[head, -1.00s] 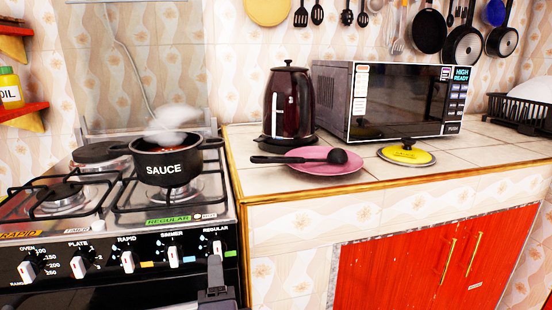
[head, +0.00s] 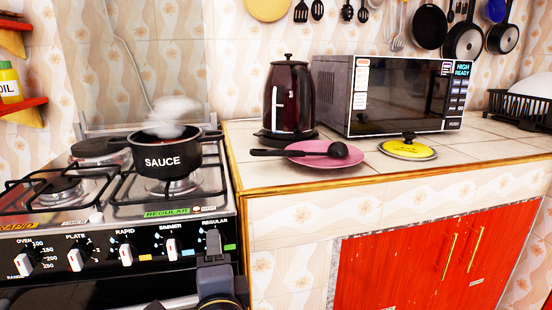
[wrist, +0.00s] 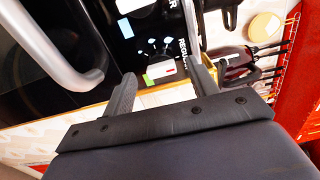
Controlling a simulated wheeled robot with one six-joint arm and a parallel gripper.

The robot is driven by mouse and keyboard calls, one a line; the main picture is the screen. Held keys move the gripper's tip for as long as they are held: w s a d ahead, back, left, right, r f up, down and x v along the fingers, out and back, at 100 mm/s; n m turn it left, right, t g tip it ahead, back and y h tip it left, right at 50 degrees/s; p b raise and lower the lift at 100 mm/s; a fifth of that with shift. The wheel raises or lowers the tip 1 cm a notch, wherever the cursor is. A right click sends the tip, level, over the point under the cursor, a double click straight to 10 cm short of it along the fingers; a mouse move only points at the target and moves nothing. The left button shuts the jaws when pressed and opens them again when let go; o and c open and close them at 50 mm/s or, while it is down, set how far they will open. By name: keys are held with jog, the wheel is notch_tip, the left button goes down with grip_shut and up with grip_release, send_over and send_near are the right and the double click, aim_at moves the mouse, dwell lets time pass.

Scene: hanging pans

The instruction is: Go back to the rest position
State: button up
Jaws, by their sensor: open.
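My gripper (head: 212,240) is low in the head view, in front of the stove's right end and its knobs. The gripper is clear of the pot.
The stove (head: 110,220) is at left, its oven handle (wrist: 62,60) near my gripper in the wrist view. Pans hang behind.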

jog(key=x, duration=0.3)
jog(key=shift+s+d+f+n+p, duration=0.1)
jog(key=shift+d+n+p, duration=0.05)
jog(key=shift+n+p, duration=4)
jog(key=shift+d+f+n+p, duration=0.1)
jog(key=shift+d+n+p, duration=0.05)
jog(key=shift+n+p, duration=3.95)
jog(key=shift+n+b, duration=0.65)
jog(key=shift+b, duration=0.05)
